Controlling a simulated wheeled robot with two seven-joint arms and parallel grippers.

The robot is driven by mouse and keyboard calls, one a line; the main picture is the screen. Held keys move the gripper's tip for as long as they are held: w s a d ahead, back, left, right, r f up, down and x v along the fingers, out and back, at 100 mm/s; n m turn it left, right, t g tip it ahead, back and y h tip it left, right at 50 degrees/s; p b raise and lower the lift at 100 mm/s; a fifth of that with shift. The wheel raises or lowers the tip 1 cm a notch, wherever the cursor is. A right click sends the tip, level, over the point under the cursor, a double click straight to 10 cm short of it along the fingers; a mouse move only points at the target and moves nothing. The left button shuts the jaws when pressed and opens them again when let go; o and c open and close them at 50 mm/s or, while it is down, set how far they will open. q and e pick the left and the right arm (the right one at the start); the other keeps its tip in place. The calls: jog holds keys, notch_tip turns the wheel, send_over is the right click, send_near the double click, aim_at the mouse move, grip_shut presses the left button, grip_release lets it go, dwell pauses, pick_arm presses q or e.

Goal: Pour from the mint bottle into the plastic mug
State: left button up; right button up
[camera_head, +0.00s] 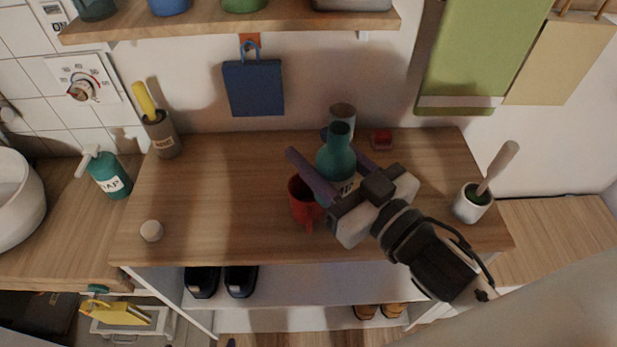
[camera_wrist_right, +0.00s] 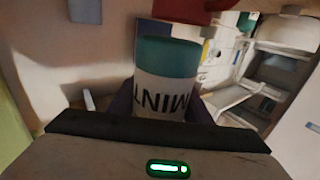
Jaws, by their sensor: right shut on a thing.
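The teal mint bottle (camera_head: 335,160) has a white label and stands nearly upright, neck up, near the middle of the wooden top. My right gripper (camera_head: 310,144) is shut on it, with its purple fingers on either side. In the right wrist view the bottle (camera_wrist_right: 167,58) shows its MINT label between the fingers. I cannot tell whether its base touches the top. The red plastic mug (camera_head: 300,205) is just left of and nearer than the bottle, partly hidden by the gripper. A red part of it shows in the right wrist view (camera_wrist_right: 180,9). My left gripper is not in view.
A white pot with a brush (camera_head: 471,204) is at right, a brown holder (camera_head: 161,137) and a pale ball (camera_head: 151,230) at left. The left part of the wooden top is mostly clear.

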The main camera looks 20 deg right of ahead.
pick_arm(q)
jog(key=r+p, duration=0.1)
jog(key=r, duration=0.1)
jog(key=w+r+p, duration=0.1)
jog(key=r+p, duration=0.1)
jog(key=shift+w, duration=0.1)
pick_arm(e)
jog(key=w+d+f+n+g+y, duration=0.1)
jog(key=w+d+n+y, duration=0.1)
jog(key=w, duration=0.7)
jog(key=shift+d+f+g+y, duration=0.15)
jog(key=shift+d+g+y, duration=0.15)
jog(key=shift+y, duration=0.4)
jog(key=shift+a+f, duration=0.1)
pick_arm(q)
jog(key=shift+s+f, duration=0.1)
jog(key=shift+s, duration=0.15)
pick_arm(e)
jog(key=shift+s+a+r+n+y, duration=0.1)
jog(key=shift+s+a+n+y, duration=0.15)
jog(key=shift+n, duration=1.45)
jog(key=shift+s+a+r+n+y, duration=0.1)
jog(key=shift+s+a+n+y, duration=0.15)
jog(key=shift+n, duration=1.45)
jog(key=shift+s+a+n+y, duration=0.1)
jog(key=shift+a+n+y, duration=0.15)
jog(key=shift+n, duration=1.45)
jog(key=shift+w+d+f+n, duration=0.1)
jog(key=shift+d+n, duration=0.05)
jog(key=shift+n, duration=0.25)
